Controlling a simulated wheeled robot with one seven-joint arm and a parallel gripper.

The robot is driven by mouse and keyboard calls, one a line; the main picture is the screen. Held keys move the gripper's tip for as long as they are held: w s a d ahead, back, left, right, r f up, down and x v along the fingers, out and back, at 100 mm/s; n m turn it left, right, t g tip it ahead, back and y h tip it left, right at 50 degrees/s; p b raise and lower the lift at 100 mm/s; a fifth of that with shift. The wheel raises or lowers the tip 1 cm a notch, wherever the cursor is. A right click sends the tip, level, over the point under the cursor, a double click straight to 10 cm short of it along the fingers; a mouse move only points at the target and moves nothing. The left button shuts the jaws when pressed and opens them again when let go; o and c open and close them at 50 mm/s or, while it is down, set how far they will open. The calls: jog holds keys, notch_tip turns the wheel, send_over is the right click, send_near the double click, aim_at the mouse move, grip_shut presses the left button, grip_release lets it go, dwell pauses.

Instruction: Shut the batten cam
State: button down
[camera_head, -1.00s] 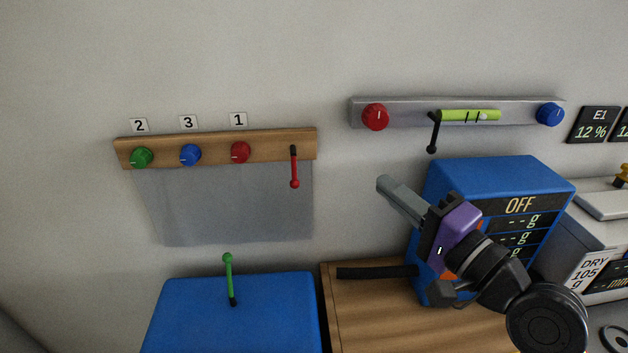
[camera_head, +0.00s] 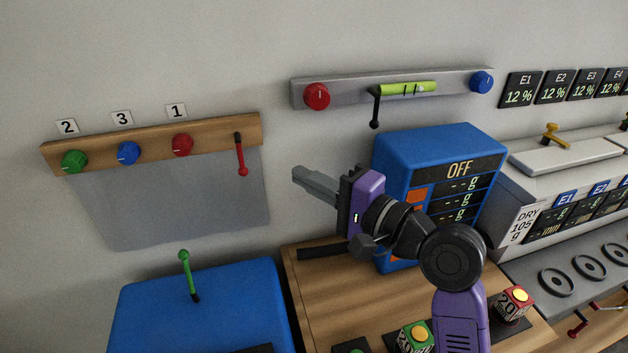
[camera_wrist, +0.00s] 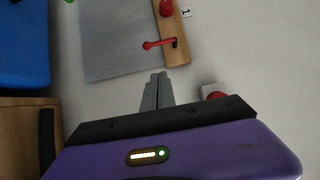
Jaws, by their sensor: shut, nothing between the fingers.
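A wooden batten (camera_head: 213,137) is on the wall at the left and also shows in the wrist view (camera_wrist: 177,52). It carries green, blue and red knobs. At its right end is a red lever (camera_head: 241,155), apparently the batten cam, hanging down to a red ball; it shows in the wrist view (camera_wrist: 160,44). A grey sheet (camera_head: 170,205) hangs below the batten. My gripper (camera_head: 298,178) is shut and empty, pointing left, to the right of the lever in the head view and apart from it. Its fingertips (camera_wrist: 158,77) point toward the lever in the wrist view.
A grey rail (camera_head: 350,92) with red and blue knobs and a black lever (camera_head: 375,108) is above my gripper. A blue box marked OFF (camera_head: 430,140) stands close behind my wrist. A blue box (camera_head: 220,300) with a green lever (camera_head: 187,273) is lower left.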

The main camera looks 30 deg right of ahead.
aim_at(241, 159)
jog(key=w+a+p, duration=0.1)
jog(key=w+a, duration=0.4)
jog(key=w, duration=0.2)
jog(key=shift+w, duration=0.2)
